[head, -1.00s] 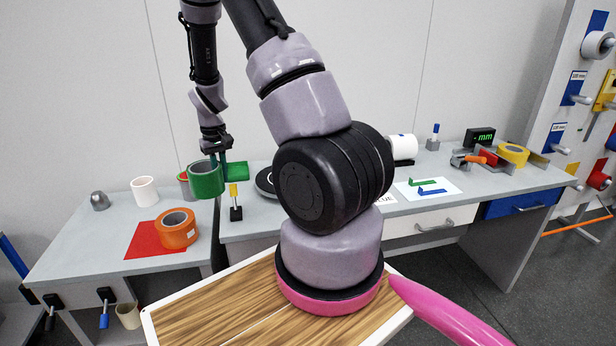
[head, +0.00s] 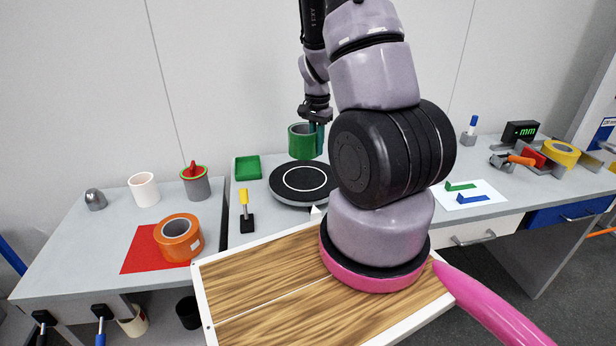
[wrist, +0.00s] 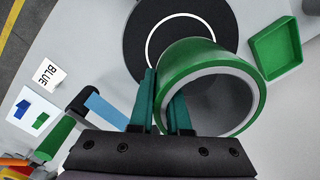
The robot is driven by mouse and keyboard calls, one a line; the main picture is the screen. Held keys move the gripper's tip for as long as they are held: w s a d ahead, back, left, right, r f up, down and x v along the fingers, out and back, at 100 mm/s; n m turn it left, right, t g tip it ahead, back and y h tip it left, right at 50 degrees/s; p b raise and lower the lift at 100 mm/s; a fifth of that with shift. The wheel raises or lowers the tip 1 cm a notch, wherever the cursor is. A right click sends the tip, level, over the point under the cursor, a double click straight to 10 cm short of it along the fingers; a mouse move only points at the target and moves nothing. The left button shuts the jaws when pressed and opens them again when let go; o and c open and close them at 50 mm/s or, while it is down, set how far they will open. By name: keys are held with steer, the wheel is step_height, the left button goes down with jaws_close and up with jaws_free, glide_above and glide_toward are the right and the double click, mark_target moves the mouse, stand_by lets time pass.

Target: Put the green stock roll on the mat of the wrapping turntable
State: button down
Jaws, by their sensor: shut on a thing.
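The green stock roll (head: 301,141) is held by my gripper (head: 317,136) above the rear part of the wrapping turntable (head: 287,199). In the wrist view, my gripper (wrist: 163,112) is shut on the wall of the green roll (wrist: 187,58), one finger inside and one outside. The roll's open end faces the wrist camera. The turntable's black mat with a white ring (head: 305,178) is bare in the head view. In the wrist view the roll hides part of the turntable (wrist: 139,30).
An orange roll (head: 179,238) sits on a red sheet at left.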

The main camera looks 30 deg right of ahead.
mark_target(316, 183)
step_height(316, 183, down, 9)
steer(key=shift+f, duration=0.15)
steer(key=shift+f, duration=0.1)
stand_by(0.3)
steer(key=c, duration=0.9)
jaws_free()
